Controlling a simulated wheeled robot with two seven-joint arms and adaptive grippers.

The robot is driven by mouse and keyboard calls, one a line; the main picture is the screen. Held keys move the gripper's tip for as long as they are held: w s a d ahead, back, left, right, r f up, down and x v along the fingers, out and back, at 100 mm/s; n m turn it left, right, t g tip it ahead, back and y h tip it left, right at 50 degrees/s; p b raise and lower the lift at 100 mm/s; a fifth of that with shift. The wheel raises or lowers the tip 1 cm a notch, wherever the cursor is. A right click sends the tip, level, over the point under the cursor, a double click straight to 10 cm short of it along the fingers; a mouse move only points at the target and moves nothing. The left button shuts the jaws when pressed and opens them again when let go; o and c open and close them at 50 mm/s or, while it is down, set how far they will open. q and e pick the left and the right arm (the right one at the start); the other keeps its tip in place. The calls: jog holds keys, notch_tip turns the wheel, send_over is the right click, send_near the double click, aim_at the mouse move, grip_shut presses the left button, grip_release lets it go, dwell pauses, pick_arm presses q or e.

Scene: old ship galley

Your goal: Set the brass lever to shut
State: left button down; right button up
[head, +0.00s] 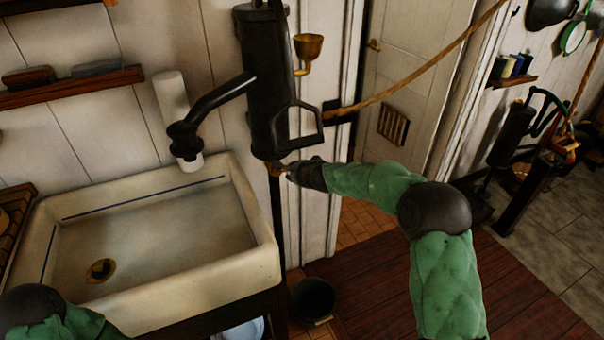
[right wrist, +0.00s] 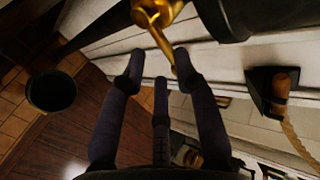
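The brass lever (head: 277,169) is at the bottom of a black upright pump cylinder (head: 268,80), right of the sink. In the right wrist view the brass lever (right wrist: 161,35) hangs from a round brass fitting, its thin end pointing down toward my fingers. My right gripper (right wrist: 160,62) is open, its dark fingers spread apart. The lever's end is close to the right-hand fingertip; I cannot tell if they touch. In the head view my right gripper (head: 296,173) is just right of the lever and partly hides it. My left gripper is out of view.
A white sink (head: 255,262) fills the left, with a black spout (head: 215,105) above it. A dark bucket (head: 313,299) stands on the floor below the pump. A rope (head: 430,62) runs from a wall bracket beside the pump to the upper right.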

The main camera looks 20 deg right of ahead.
jog(key=v, duration=0.8)
dwell(0.4)
